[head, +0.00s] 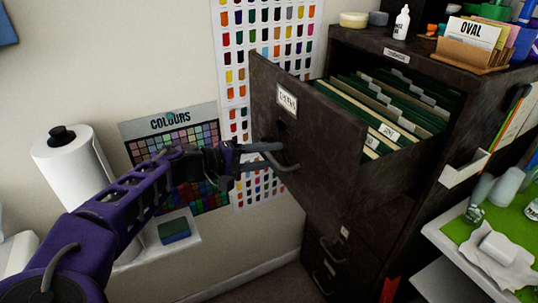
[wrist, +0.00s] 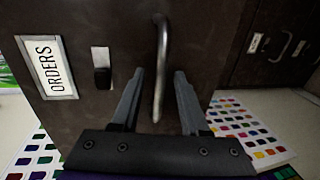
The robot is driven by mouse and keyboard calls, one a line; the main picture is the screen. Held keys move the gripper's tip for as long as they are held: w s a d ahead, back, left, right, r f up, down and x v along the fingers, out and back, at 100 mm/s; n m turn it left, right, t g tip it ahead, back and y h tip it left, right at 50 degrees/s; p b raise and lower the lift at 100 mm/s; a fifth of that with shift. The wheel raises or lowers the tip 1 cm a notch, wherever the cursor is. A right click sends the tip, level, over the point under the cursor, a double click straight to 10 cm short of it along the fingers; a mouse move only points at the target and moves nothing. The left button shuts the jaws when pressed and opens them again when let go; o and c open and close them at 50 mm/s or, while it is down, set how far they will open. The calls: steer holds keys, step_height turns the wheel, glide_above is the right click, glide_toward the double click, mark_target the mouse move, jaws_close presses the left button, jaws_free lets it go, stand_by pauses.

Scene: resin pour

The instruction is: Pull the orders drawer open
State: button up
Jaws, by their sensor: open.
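The orders drawer (head: 325,140) is the top drawer of a dark metal cabinet and stands well pulled out. Green hanging folders with tabs show inside it. Its front carries a white label, which reads ORDERS in the wrist view (wrist: 47,67). A curved metal handle (wrist: 162,45) sits on the front, right of a small black catch (wrist: 102,70). My gripper (head: 281,156) is at the drawer front by the handle. In the wrist view its fingers are apart, one on each side of the handle, with gaps visible. Contact with the handle cannot be told.
The cabinet top (head: 400,48) holds a white bottle (head: 402,22) and a card holder (head: 470,52). A lower drawer (head: 330,265) is shut. A paper roll (head: 75,165) stands at left. A green-matted bench (head: 500,225) is at right. Colour charts hang behind.

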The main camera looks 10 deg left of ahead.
steer(key=v, duration=1.7)
steer(key=shift+a, duration=0.2)
steer(key=shift+s, duration=0.1)
